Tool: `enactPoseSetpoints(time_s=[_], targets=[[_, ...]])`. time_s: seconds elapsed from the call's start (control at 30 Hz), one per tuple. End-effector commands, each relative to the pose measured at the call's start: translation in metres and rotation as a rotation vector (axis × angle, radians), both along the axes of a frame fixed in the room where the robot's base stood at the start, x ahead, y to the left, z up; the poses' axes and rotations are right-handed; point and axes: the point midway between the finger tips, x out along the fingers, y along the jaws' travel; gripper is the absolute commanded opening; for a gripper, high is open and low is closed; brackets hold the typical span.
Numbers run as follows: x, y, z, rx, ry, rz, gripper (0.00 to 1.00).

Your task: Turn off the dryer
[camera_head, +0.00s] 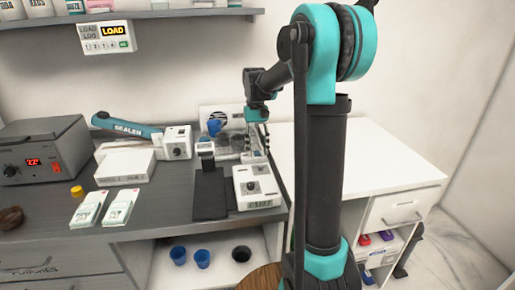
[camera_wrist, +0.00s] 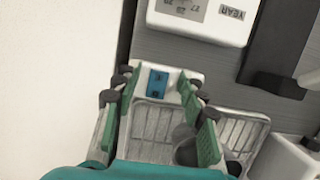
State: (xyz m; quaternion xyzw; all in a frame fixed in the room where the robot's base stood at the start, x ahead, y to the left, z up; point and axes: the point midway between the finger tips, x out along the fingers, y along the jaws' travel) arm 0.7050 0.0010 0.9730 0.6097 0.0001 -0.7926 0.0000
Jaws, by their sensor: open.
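A white unit with a blue rocker switch (camera_wrist: 157,84) and wire racks (camera_wrist: 150,122) shows in the wrist view; it may be the dryer, but I see no label naming it. My gripper (camera_wrist: 154,92) is open, with its green fingers on either side of the unit's switch end. I cannot tell whether they touch it. In the head view my gripper (camera_head: 256,114) hangs over the back of the grey counter, and the racks beneath are partly hidden. A grey box (camera_head: 45,150) with a red display and red switch stands at the far left.
A blue-handled sealer (camera_head: 128,126) and two white-green packets (camera_head: 104,206) are to the left. A bare white cabinet top (camera_head: 345,160) is at right.

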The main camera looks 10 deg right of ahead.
Motion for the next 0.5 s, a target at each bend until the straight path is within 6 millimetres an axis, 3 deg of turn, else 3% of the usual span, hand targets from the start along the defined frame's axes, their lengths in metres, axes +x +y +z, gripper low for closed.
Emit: enactPoseSetpoints(time_s=[0.23,0.5], targets=[[0.004,0.000,0.015,0.000,0.000,0.000,0.41],[0.018,0.000,0.066,0.000,0.000,0.000,0.41]])
